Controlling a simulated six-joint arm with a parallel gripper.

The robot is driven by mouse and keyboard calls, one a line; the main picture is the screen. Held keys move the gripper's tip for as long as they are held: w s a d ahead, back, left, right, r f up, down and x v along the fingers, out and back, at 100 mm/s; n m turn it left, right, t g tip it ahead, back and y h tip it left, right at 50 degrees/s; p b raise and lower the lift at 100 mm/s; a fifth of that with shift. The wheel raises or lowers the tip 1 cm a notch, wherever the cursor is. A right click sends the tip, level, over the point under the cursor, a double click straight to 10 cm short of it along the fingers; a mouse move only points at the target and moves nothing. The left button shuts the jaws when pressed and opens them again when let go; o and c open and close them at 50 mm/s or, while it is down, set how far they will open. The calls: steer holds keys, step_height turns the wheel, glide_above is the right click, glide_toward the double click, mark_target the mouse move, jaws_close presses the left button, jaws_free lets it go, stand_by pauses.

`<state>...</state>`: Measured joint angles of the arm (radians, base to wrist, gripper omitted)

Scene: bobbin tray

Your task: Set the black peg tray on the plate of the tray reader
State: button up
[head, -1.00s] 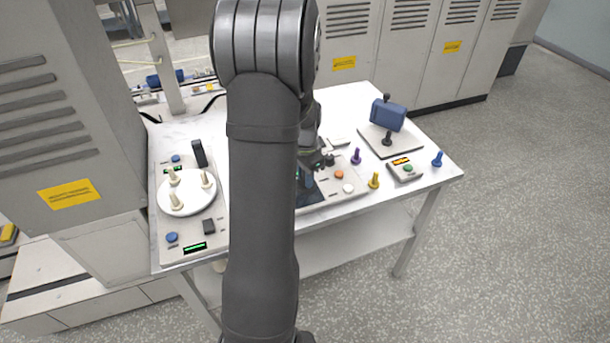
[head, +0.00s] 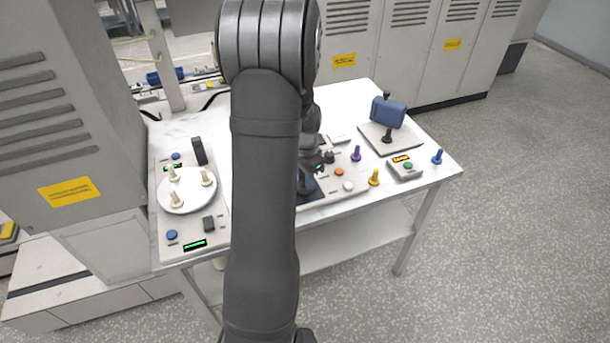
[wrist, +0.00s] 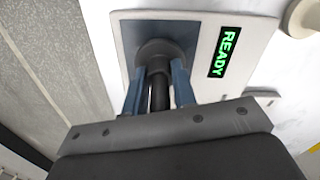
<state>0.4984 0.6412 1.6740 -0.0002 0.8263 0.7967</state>
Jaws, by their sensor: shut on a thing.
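My gripper (wrist: 159,72) is shut on the stem of a black piece (wrist: 163,50), one blue finger on each side. The piece has a wide round foot and stands about upright. I take it for the black peg tray, though its pegs do not show apart. It is over the dark square plate (wrist: 131,32) of the tray reader (wrist: 199,22), whose display (wrist: 219,50) reads READY in green. Whether the foot touches the plate I cannot tell. In the head view my gripper (head: 305,184) is low over the reader, and my arm hides much of it.
Orange (head: 339,172) and white (head: 348,186) buttons are right of the gripper. Purple (head: 356,154) and yellow (head: 374,177) pegs stand close by. A white disc (head: 187,202) with cream pegs is at left. A blue device (head: 388,114) stands back right. The table's front edge is near.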

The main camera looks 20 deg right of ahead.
steer(key=shift+f, duration=0.5)
steer(key=o, duration=1.1)
steer(key=shift+c, duration=0.2)
steer(key=shift+r, duration=0.1)
step_height(320, 180, up, 17)
steer(key=shift+r, duration=0.15)
step_height(320, 180, down, 18)
steer(key=shift+r, duration=0.25)
stand_by(0.4)
